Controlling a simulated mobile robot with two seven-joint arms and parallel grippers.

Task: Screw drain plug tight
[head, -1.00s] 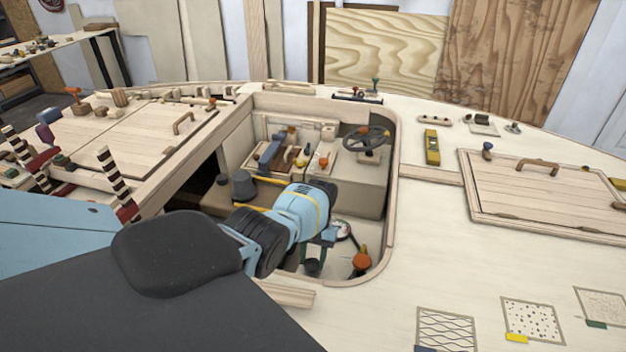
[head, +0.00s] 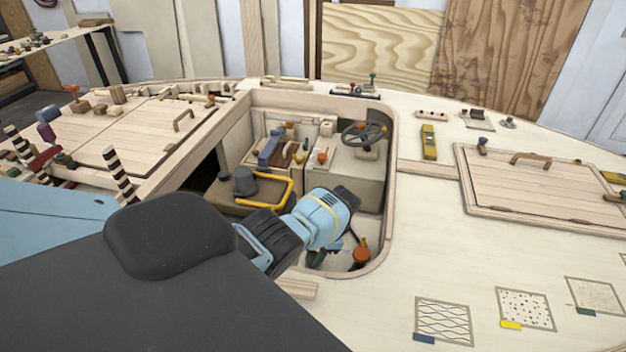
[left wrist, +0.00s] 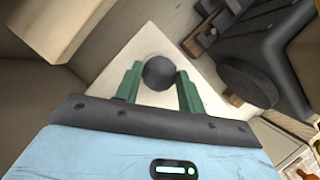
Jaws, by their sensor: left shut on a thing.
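A dark round knob, which looks like the drain plug (left wrist: 160,72), sits between the two green fingers of my left gripper (left wrist: 157,84) in the left wrist view. The fingers are shut on its sides, over a pale floor panel. In the head view my left arm reaches down into the cockpit well (head: 390,215), and the blue wrist hides most of the gripper and the plug. I cannot tell how deep the plug sits. My right gripper is not in view.
A yellow bent handle (head: 291,190) and a grey bucket-like thing (head: 245,182) are beside my wrist. An orange-topped fitting (head: 361,256) stands to its right. A steering wheel (head: 364,135) is further back. The well's walls are close around my arm.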

